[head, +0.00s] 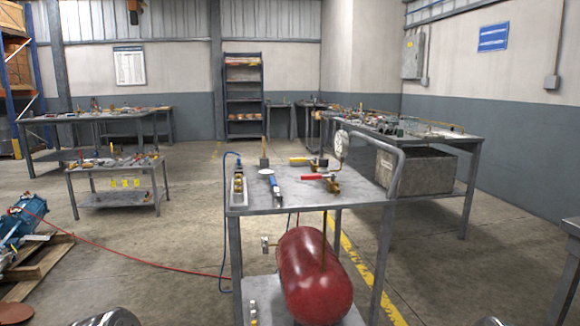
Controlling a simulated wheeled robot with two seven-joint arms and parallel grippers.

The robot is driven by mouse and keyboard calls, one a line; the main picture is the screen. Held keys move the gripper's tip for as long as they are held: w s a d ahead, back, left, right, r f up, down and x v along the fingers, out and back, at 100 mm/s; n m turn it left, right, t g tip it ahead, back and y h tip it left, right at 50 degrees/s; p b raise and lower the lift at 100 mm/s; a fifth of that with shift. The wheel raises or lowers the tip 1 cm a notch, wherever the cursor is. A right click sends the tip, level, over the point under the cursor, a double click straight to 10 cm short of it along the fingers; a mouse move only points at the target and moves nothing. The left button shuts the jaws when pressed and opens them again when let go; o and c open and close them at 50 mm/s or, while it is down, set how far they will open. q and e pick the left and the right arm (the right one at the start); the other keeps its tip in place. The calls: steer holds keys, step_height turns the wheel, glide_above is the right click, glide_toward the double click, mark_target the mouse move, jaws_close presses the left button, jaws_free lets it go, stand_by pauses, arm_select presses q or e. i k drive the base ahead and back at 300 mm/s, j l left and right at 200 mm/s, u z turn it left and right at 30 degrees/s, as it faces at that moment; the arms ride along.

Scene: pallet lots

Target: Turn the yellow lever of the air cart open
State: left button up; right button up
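The air cart (290,203) stands in front of me, slightly right of centre, with a grey top and a bent push handle (396,165) on its right. A red air tank (315,280) sits on its lower shelf. A round gauge (341,141) stands at the right.
Benches stand behind. Floor left of the cart is mostly clear.

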mark_target(296, 160)
steer(key=k+z, duration=0.15)
steer(key=z, duration=0.25)
steer(key=k+z, duration=0.1)
steer(key=z, duration=0.3)
steer(key=k+l+z, duration=0.15)
steer(key=z, duration=0.25)
steer(key=k+l+z, duration=0.1)
steer(key=z, duration=0.3)
steer(key=j+z, duration=0.1)
steer(key=j, duration=0.35)
steer(key=j+z, duration=0.15)
steer(key=j, duration=0.25)
steer(key=k+j+z, duration=0.1)
steer(key=j, duration=0.35)
steer(key=k+j+z, duration=0.15)
steer(key=j, duration=0.25)
steer(key=j+z, duration=0.1)
steer(key=j, duration=0.35)
steer(key=k+j+z, duration=0.15)
steer(key=j, duration=0.2)
